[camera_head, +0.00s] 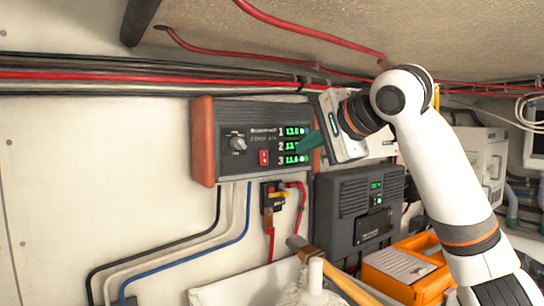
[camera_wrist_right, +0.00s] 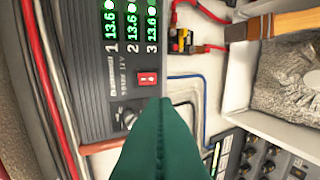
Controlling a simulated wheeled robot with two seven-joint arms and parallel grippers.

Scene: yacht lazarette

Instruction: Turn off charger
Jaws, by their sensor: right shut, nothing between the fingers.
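The charger (camera_head: 255,142) is a dark grey box with reddish-brown end caps, fixed to the pale wall. A red rocker switch (camera_head: 264,157) sits left of the displays, with a round knob (camera_head: 238,143) further left. The switch (camera_wrist_right: 147,78) and knob (camera_wrist_right: 128,117) also show in the wrist view. My right gripper (camera_head: 302,147) has dark green fingers, shut and empty, in front of the charger's right part. In the wrist view its tip (camera_wrist_right: 165,101) appears close to the switch; I cannot tell whether it touches.
A dark unit (camera_head: 352,212) with a small green display hangs at the lower right. An orange box (camera_head: 408,268) and a wooden-handled hammer (camera_head: 340,277) lie below. Red cables (camera_head: 275,22) run above the charger. The wall left of the charger is bare.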

